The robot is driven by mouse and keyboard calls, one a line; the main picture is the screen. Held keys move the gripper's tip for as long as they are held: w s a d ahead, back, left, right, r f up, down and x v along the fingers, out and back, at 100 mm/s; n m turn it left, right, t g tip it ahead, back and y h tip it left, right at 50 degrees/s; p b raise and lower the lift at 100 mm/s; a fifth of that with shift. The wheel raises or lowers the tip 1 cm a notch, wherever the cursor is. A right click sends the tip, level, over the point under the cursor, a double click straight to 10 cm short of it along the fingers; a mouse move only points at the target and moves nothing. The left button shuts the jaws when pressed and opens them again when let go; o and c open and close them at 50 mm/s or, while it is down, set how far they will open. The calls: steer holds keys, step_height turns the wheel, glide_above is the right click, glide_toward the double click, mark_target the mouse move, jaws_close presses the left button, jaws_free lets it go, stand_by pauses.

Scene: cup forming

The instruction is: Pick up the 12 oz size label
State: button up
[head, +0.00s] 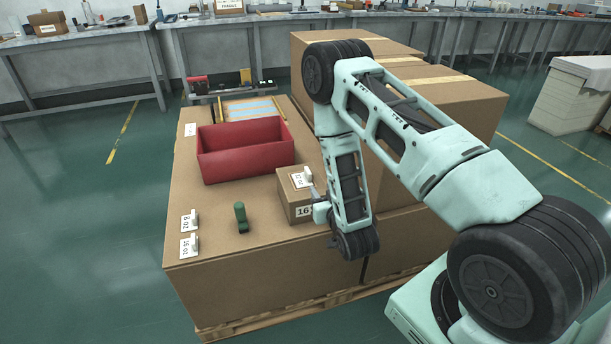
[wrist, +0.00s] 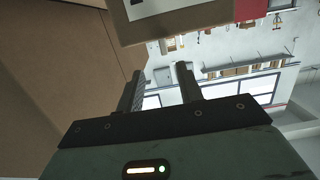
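The 12 oz label (head: 300,179) is a white tag with a small raised grip. It lies on top of a small cardboard box (head: 296,207) near the front of the large carton. My gripper (head: 313,192) is at the right side of this box, close to the label; my arm partly hides the spot. In the wrist view my gripper (wrist: 160,72) has its two fingers apart with nothing between them. A cardboard box with part of a white print (wrist: 150,8) shows above the fingers. I cannot tell whether a finger touches the box.
The 8 oz label (head: 189,221) and 16 oz label (head: 188,246) lie at the left edge of the large carton (head: 222,265). A green object (head: 241,217) stands between them and the box. A red bin (head: 245,165) sits behind. Larger cartons (head: 440,95) stand behind my arm.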

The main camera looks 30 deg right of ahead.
mark_target(310, 177)
steer(key=x, duration=0.6)
steer(key=shift+w+f, duration=0.1)
steer(key=shift+f, duration=0.05)
steer(key=shift+a+b+x, duration=0.15)
steer(key=shift+b+x, duration=0.1)
steer(key=shift+x, duration=1.1)
steer(key=shift+a+b+x, duration=0.2)
steer(key=shift+x, duration=1.15)
steer(key=shift+f, duration=0.1)
jaws_close()
